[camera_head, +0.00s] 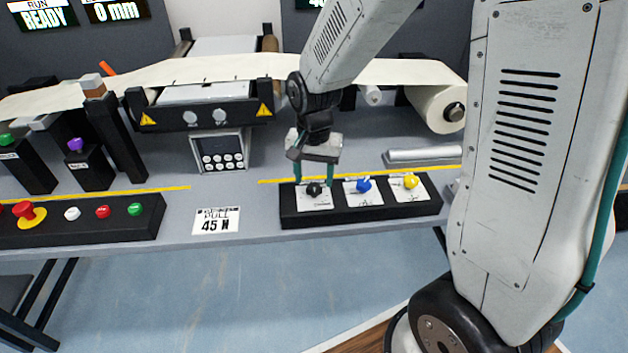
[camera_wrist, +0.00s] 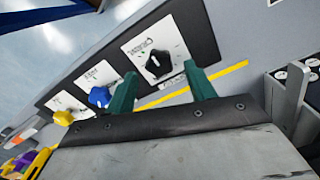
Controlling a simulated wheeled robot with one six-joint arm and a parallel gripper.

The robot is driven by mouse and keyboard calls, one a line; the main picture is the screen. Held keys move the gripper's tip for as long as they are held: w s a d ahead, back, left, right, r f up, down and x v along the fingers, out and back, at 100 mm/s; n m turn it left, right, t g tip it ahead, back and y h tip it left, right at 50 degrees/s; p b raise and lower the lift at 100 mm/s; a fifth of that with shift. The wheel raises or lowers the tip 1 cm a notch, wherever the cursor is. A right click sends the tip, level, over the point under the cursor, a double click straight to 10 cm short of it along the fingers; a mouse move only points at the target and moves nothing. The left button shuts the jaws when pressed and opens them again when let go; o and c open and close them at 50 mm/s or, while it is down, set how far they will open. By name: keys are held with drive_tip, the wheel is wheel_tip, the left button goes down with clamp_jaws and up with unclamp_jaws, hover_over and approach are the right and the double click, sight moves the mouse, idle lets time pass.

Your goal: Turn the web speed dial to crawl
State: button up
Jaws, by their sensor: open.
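A black panel (camera_head: 362,208) holds a row of three dials on white label plates. The black dial (camera_head: 314,189) is at the left of the row, the blue dial (camera_head: 364,185) is in the middle and the yellow dial (camera_head: 411,181) is at the right. The label print is too small to tell which is web speed. My gripper (camera_head: 313,179) points down over the black dial, its green fingers apart on either side of it. In the wrist view the black dial (camera_wrist: 157,65) shows between the open fingers, with a white pointer mark; contact is not clear.
Further left is a button box (camera_head: 82,221) with a red mushroom button. A silver bar (camera_head: 423,155) lies behind the dials. A paper roll (camera_head: 437,108) is at the back right.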

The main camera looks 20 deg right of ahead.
drive_tip(key=shift+f, duration=1.1)
drive_tip(key=c, duration=1)
drive_tip(key=shift+o, duration=0.2)
drive_tip(key=shift+n, duration=0.4)
drive_tip(key=n, duration=0.3)
drive_tip(key=shift+n, duration=0.4)
drive_tip(key=shift+r+n, duration=0.1)
drive_tip(key=shift+n, duration=2)
drive_tip(key=o, duration=1)
drive_tip(key=shift+c, duration=0.2)
